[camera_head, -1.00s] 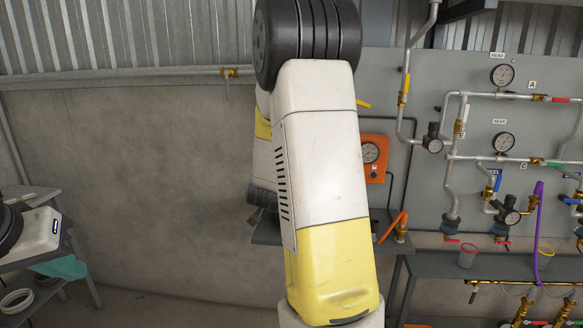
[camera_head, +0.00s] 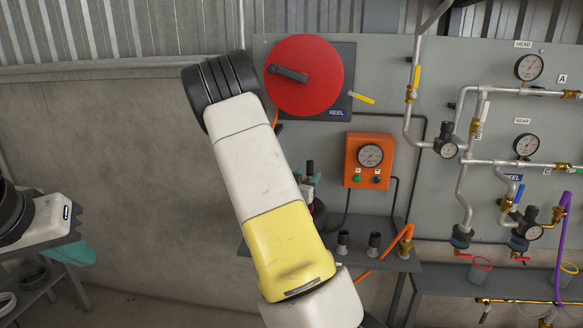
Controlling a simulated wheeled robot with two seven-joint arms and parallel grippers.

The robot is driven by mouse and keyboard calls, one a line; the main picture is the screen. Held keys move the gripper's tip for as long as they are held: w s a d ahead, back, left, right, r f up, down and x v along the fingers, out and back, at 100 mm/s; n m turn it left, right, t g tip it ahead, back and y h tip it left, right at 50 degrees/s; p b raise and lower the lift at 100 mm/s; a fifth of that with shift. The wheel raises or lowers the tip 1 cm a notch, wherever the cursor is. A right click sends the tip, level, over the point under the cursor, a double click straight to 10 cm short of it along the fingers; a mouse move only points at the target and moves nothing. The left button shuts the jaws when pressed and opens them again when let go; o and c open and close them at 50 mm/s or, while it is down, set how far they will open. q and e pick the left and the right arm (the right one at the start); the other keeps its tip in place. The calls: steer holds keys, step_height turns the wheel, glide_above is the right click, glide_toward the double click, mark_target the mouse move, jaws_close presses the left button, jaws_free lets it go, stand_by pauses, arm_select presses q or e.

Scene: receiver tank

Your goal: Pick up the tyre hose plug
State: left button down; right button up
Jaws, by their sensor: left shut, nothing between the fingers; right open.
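The tyre hose plug cannot be singled out for certain. My white and yellow arm crosses the middle of the view and covers the shelf's left part. Neither gripper shows.
An orange gauge box (camera_head: 370,160) and a red hose reel (camera_head: 304,76) are mounted on the grey panel above the shelf. Pipes and gauges (camera_head: 528,67) fill the right side. A dark stand (camera_head: 45,255) with a white machine (camera_head: 36,221) is at the left.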

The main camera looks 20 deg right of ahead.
steer(key=x, duration=0.8)
steer(key=shift+w+a, duration=0.2)
steer(key=shift+w, duration=0.1)
jaws_close()
